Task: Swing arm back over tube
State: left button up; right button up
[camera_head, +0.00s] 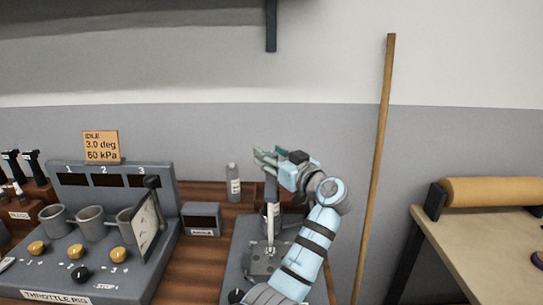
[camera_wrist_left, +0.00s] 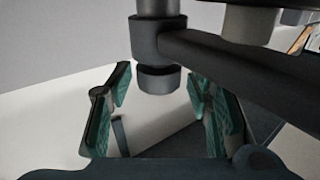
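My left gripper (camera_head: 266,156), with green pads, is raised above a grey stand (camera_head: 262,262) in the head view. A slim pale upright tube (camera_head: 270,220) rises from the stand below it. In the left wrist view a dark arm (camera_wrist_left: 240,62) runs in from the right and ends in a round dark knob (camera_wrist_left: 157,48). The knob shows between the open fingers of the gripper (camera_wrist_left: 163,105), with a gap on each side. I cannot tell how far it is from the fingers in depth. My right gripper is not in view.
The throttle rig (camera_head: 70,270), with cups and yellow knobs, stands at the left. A small grey display box (camera_head: 201,219) and a bottle (camera_head: 233,185) stand left of the stand. A wooden pole (camera_head: 377,165) leans on the wall, right of my arm. A bench (camera_head: 490,222) stands at the right.

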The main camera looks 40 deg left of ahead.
pick_arm(q)
jog(key=v, duration=1.2)
